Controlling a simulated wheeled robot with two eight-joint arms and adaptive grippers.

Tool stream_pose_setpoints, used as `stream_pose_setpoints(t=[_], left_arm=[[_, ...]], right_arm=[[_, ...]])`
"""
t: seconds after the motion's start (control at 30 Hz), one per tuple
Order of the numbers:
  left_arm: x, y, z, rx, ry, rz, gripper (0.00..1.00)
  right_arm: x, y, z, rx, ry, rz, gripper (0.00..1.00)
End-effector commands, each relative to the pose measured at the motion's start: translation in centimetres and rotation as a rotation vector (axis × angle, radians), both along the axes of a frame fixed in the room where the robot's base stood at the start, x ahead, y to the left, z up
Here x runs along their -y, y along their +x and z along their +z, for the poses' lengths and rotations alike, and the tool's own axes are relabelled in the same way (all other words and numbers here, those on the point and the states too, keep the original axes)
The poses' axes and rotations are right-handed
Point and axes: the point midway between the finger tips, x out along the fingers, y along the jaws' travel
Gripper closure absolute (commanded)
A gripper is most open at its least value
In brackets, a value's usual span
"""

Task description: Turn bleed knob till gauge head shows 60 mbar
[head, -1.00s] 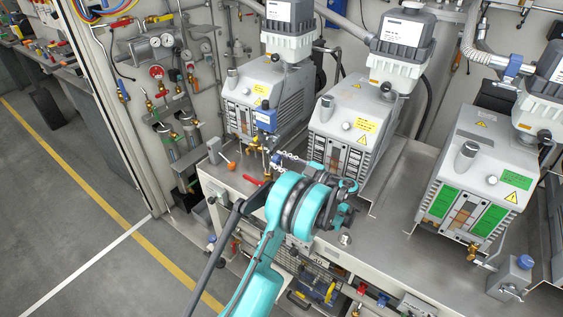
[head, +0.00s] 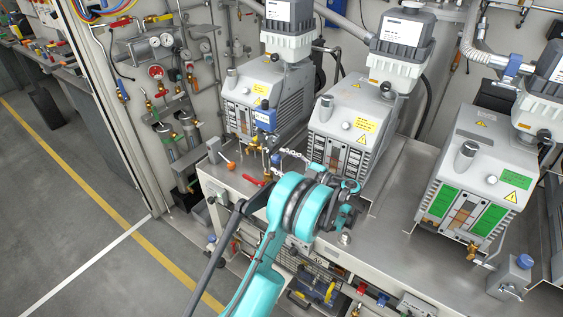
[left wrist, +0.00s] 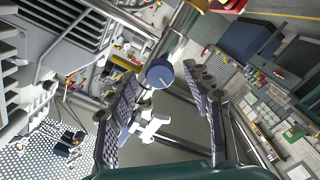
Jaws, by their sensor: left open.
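My left gripper (head: 346,204) is over the front edge of the bench, mostly hidden behind my teal wrist in the head view. In the left wrist view its two dark, ridged fingers (left wrist: 162,92) stand wide apart and empty. A round blue knob (left wrist: 160,74) with a pale line on its face sits on a metal pipe between the fingertips, and neither finger visibly touches it. A blue box (head: 265,119), likely the gauge head, stands on brass fittings by the left pump; its reading is too small to make out. My right gripper is out of view.
Grey pumps (head: 356,122) stand in a row on the metal bench (head: 400,222). A white fitting (left wrist: 150,127) lies between the fingers in the wrist view.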

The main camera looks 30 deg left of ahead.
Motion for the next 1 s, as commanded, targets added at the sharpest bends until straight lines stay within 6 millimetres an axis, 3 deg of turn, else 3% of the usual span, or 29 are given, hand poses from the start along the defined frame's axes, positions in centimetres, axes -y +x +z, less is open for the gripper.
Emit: stream_pose_setpoints(t=[0.67,1.0], left_arm=[[1.5,-0.1,0.0,0.000,0.000,-0.001,0.49],[4.8,-0.3,0.0,0.000,0.001,-0.004,0.49]], right_arm=[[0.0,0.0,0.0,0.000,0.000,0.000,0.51],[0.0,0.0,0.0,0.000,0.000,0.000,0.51]])
